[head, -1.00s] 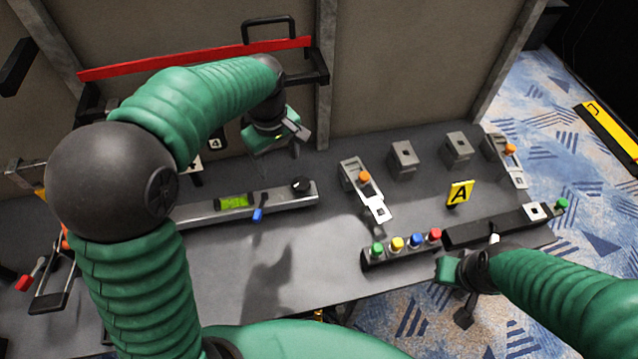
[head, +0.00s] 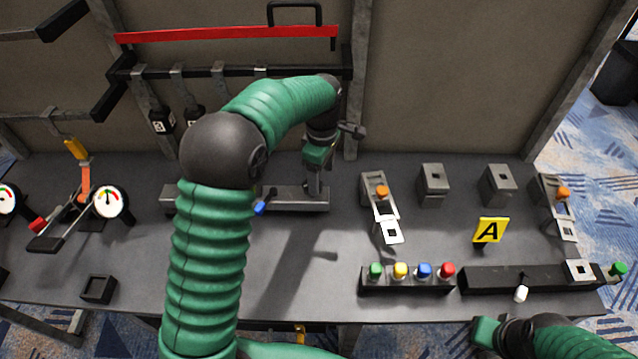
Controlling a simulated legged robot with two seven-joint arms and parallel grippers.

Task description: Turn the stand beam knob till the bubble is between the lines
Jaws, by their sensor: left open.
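The grey stand beam (head: 290,201) lies on the table, partly hidden behind my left arm. Its green bubble vial is hidden by that arm, so I cannot see the bubble or the lines. A small blue-tipped lever (head: 260,208) sticks out from the beam's front. My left gripper (head: 318,174) is open over the beam's right end, one finger pointing down there. The knob is not clearly visible behind the gripper, and I cannot tell whether they touch. My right gripper (head: 487,333) is at the bottom edge, its fingers cut off.
A strip of colored buttons (head: 411,282) and a black slider bar (head: 510,281) lie at the front right. Gauges (head: 109,202) stand at left. The front middle table is clear.

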